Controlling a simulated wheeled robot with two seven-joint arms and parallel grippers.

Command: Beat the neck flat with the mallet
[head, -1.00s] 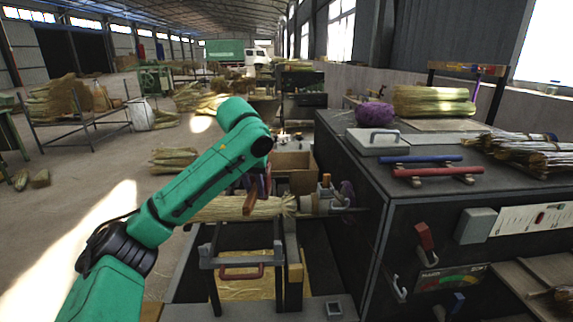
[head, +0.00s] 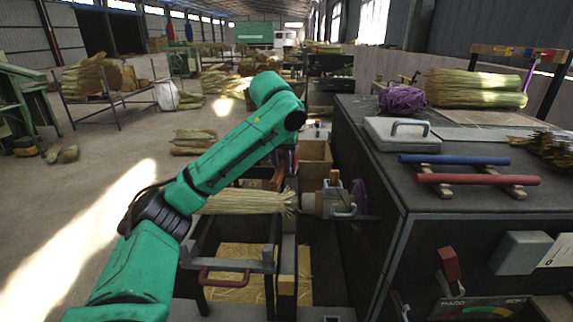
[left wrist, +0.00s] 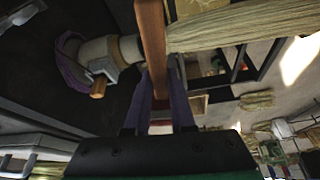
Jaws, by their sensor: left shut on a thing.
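My left gripper (left wrist: 160,88), with purple fingers, is shut on a brown wooden bar, the mallet (left wrist: 152,38), in the left wrist view. In the head view the gripper (head: 287,160) is partly hidden behind my green arm, and the mallet (head: 277,178) shows just above the broom. The pale straw broom (head: 240,202) lies sideways, its neck (head: 290,203) at the grey clamp (head: 325,204). In the left wrist view the mallet crosses in front of the broom (left wrist: 240,28); I cannot tell whether they touch. My right gripper is not in view.
A dark bench (head: 375,150) on the right carries a grey box lid (head: 402,134), a blue bar (head: 455,159), a red bar (head: 477,179) and purple twine (head: 402,100). A dark stand with a red handle (head: 231,276) is below the broom. Open floor lies left.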

